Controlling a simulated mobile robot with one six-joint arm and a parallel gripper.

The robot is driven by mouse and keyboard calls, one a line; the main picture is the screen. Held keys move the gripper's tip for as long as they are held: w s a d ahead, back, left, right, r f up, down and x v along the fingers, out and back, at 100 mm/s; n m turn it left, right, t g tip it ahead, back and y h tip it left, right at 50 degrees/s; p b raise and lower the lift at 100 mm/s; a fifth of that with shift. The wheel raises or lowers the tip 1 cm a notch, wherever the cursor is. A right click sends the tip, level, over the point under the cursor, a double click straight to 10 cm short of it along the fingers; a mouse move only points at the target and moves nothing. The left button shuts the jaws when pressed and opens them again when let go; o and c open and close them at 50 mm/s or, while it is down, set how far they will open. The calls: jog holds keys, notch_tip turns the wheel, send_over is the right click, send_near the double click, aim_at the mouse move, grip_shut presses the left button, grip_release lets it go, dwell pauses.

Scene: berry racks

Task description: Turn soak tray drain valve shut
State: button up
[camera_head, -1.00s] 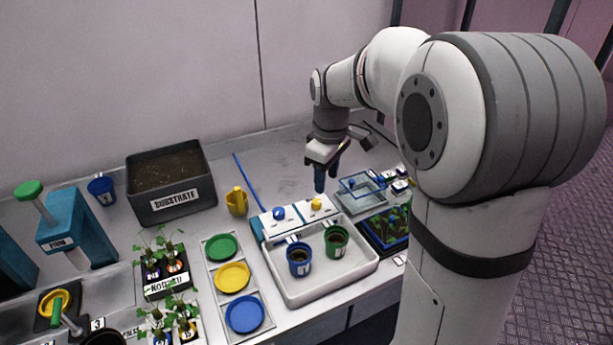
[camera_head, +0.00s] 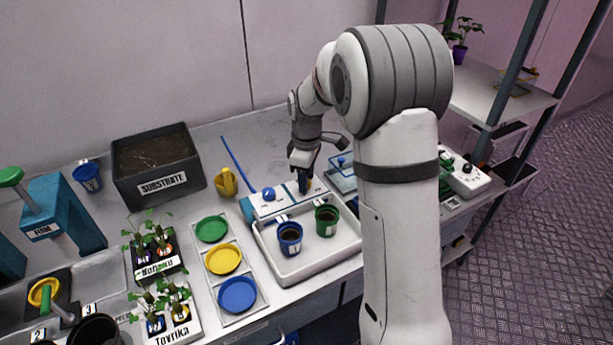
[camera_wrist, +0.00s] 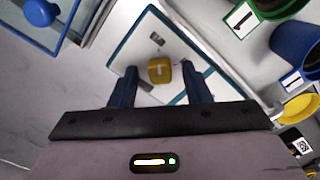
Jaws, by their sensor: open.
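The white soak tray (camera_head: 338,250) stands on the bench with a blue pot (camera_head: 290,238) and a green pot (camera_head: 326,220) in it. Along its back edge is a white valve box with a blue knob (camera_head: 269,194) on its left part. A yellow knob (camera_wrist: 160,70) sits on a white, teal-edged panel in the wrist view. My gripper (camera_head: 304,187) is low over the box's right part and hides most of the yellow knob in the head view. In the wrist view my gripper (camera_wrist: 160,80) is open, with one finger on each side of the yellow knob and gaps visible.
A clear blue-rimmed container (camera_head: 342,172) is close right of my gripper. A blue rod (camera_head: 237,165) and a yellow scoop (camera_head: 226,182) lie left of the box. A substrate bin (camera_head: 158,165) and coloured dishes (camera_head: 223,260) are further left. Bare bench lies behind the box.

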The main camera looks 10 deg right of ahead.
grip_shut()
dwell(0.5)
jog(key=shift+m, duration=0.4)
jog(key=m, duration=0.3)
jog(key=shift+m, duration=0.4)
jog(key=m, duration=0.4)
jog(key=shift+m, duration=0.3)
jog(key=m, duration=0.4)
jog(key=shift+b, duration=0.35)
jog(key=m, duration=0.4)
jog(key=shift+m, duration=0.3)
